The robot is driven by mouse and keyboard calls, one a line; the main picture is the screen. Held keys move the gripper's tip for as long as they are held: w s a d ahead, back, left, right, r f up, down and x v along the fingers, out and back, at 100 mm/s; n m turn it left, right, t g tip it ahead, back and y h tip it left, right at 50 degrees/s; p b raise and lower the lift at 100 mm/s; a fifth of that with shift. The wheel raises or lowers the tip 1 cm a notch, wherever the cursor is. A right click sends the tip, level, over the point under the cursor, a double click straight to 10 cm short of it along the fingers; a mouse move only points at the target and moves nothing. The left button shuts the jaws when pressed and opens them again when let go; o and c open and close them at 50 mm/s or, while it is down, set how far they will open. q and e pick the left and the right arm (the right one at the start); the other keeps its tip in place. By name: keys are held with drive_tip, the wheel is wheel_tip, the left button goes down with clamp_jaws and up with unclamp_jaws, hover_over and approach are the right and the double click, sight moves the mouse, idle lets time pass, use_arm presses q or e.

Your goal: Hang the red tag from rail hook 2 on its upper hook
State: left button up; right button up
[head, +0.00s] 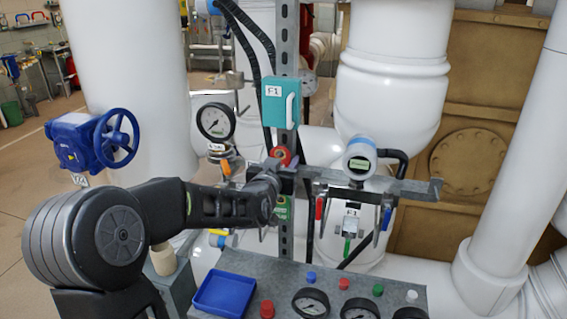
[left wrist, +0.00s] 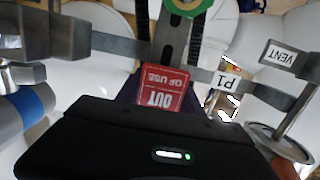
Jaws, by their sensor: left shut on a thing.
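My left gripper (head: 272,172) reaches in from the left to the upright slotted post and is shut on the red tag. In the left wrist view the red tag (left wrist: 163,88) shows its white "OUT OF USE" text upside down, just beyond the dark gripper body. In the head view a red round part (head: 282,155) shows just above the gripper; the tag's plate is mostly hidden by the gripper. A green tag (head: 283,208) is on the post below the gripper, and its green ring shows in the left wrist view (left wrist: 188,5). I cannot tell whether the red tag touches a hook.
A grey rail (head: 410,188) runs right from the post, with a red handle (head: 320,208) and a blue handle (head: 386,218) hanging near it. A teal box (head: 281,103) is above the gripper. Gauges and a blue tray (head: 225,294) are below.

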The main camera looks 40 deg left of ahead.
use_arm(q)
drive_tip(key=shift+f, duration=0.15)
idle(0.5)
drive_tip(key=o, duration=1.1)
drive_tip(key=shift+o, duration=0.2)
